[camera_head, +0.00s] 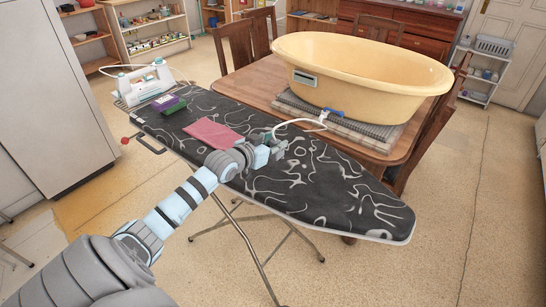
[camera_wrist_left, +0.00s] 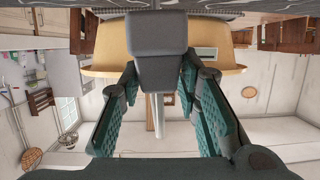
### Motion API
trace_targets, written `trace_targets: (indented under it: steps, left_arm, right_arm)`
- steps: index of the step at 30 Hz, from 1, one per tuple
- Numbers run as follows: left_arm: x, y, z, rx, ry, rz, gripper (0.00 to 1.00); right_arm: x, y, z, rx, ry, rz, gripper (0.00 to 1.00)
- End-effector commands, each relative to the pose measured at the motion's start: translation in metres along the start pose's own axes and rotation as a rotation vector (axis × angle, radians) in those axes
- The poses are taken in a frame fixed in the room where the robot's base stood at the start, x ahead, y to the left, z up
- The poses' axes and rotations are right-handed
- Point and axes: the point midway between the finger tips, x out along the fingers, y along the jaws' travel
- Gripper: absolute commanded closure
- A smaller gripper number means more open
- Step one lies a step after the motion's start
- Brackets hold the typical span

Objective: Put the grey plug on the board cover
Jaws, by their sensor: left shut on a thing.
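My left gripper (camera_head: 277,143) reaches over the ironing board from the left. In the left wrist view its teal-padded fingers (camera_wrist_left: 160,105) are shut on the grey plug (camera_wrist_left: 157,50), a dark grey block. A pale cord (camera_head: 298,122) runs from the gripper's fingertips back toward the table. The fingers mostly hide the plug in the head view. The board cover (camera_head: 345,194) is black with white swirls and lies below the gripper. I cannot tell exactly how high the plug is above it. My right gripper is not in view.
A pink cloth (camera_head: 213,133), a purple box (camera_head: 169,104) and a white iron (camera_head: 146,83) sit on the board's left part. A wooden table (camera_head: 262,87) behind carries a yellow tub (camera_head: 365,75) on folded grey towels (camera_head: 340,122). The board's right end is clear.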

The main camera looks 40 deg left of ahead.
Motion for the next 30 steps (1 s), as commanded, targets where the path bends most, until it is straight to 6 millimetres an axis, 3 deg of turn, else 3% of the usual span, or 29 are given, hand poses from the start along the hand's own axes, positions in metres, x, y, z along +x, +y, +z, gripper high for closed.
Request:
trace_targets:
  steps: [7,14,15,18,30]
  left_arm:
    - [0.013,0.0,0.043,-0.001,0.001,0.0,0.98]
    - [0.014,0.0,0.046,0.0,0.001,0.0,0.98]
    - [0.014,0.0,0.046,0.0,0.001,0.0,0.64]
    - [0.014,0.0,0.046,0.001,0.001,0.0,0.49]
    - [0.005,-0.001,0.044,0.004,0.0,-0.002,0.49]
  right_arm:
    - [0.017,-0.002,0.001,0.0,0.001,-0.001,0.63]
    - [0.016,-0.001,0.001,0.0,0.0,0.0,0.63]
    - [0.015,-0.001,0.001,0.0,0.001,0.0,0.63]
    - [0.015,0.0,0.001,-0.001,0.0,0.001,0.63]
    - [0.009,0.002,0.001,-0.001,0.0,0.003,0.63]
